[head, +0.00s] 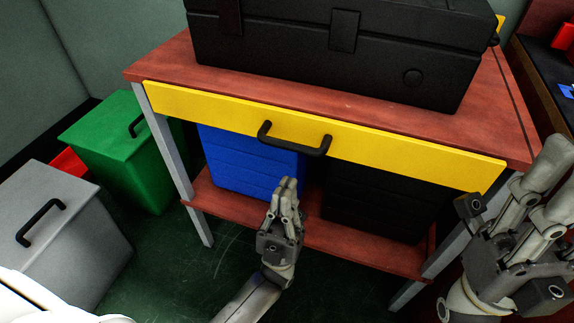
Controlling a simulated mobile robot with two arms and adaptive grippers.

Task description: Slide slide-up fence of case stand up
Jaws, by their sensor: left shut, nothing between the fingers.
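The case stand (160,65) has a red-brown top and grey legs. Its fence is a yellow panel (400,160) along the front, with its upper edge at about the tabletop's front edge. A black bar handle (295,140) is on the fence, left of its middle. My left gripper (289,181) is shut and empty, just below the handle and apart from it in the picture. My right gripper (564,180) is at the right edge, its fingers spread and nothing seen between them; it is partly cut off by the frame.
A large black case (340,50) lies on the stand's top. A blue crate (245,165) and a black crate (375,200) stand on the lower shelf (350,245). A green bin (115,150) and a grey bin (65,230) stand at the left. Another table is at the right edge.

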